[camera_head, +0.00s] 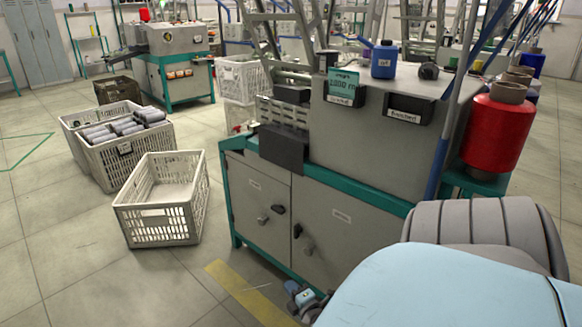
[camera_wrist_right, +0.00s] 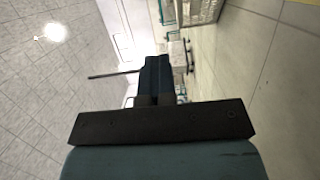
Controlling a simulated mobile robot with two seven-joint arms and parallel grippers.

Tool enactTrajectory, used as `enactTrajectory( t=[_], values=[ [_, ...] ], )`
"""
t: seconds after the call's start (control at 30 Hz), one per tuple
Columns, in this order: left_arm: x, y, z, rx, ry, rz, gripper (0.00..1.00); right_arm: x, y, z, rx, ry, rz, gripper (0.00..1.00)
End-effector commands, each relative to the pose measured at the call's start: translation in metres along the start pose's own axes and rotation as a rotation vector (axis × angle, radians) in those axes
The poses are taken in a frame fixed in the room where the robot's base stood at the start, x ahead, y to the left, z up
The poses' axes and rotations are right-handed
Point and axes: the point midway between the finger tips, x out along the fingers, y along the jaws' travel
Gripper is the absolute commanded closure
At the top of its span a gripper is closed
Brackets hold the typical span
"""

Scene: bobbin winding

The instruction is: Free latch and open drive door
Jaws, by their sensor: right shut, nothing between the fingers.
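The grey winding machine's cabinet has a left door (camera_head: 257,206) and a right door (camera_head: 350,245), both closed. Their small labels are too blurred to read, so I cannot tell which is the drive door. A dark latch (camera_head: 278,209) and a grey knob (camera_head: 262,220) are on the left door. Another dark latch (camera_head: 297,230) and a knob (camera_head: 308,250) are on the right door. My right gripper (camera_wrist_right: 158,65) is shut and empty, its dark fingers together. In the head view my right arm hides the lower right of the cabinet.
An empty white crate (camera_head: 160,230) stands on the floor left of the cabinet. A crate of grey bobbins (camera_head: 92,165) is behind it. The floor in front of the left crates is clear.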

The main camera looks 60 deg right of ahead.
Motion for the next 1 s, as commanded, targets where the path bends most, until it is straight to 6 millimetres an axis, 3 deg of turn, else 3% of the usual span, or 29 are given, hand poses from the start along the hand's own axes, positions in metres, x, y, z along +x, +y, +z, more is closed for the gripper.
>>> enactTrajectory(
  t=[0.3, 0.57, 0.6, 0.87, 1.0],
  values=[
    [0.0, 0.0, 0.0, 0.0, -0.001, 0.0, 0.6, 0.0, 0.0, 0.0, 0.0, 0.0, 0.0, 0.98],
    [0.0, 0.0, 0.0, 0.0, -0.001, 0.0, 0.6, 0.0, 0.0, 0.0, 0.0, 0.0, 0.0, 0.38],
    [0.0, 0.0, 0.0, 0.0, -0.001, 0.0, 0.6, 0.0, 0.0, 0.0, 0.0, 0.0, 0.0, 0.36],
    [0.0, 0.0, -0.001, 0.0, -0.001, 0.0, 0.6, -0.001, 0.0, 0.0, 0.0, 0.0, 0.0, 0.36],
    [0.0, 0.001, -0.006, -0.014, -0.007, 0.004, 0.6, -0.013, 0.002, 0.0, -0.001, 0.0, -0.002, 0.36]
  ],
)
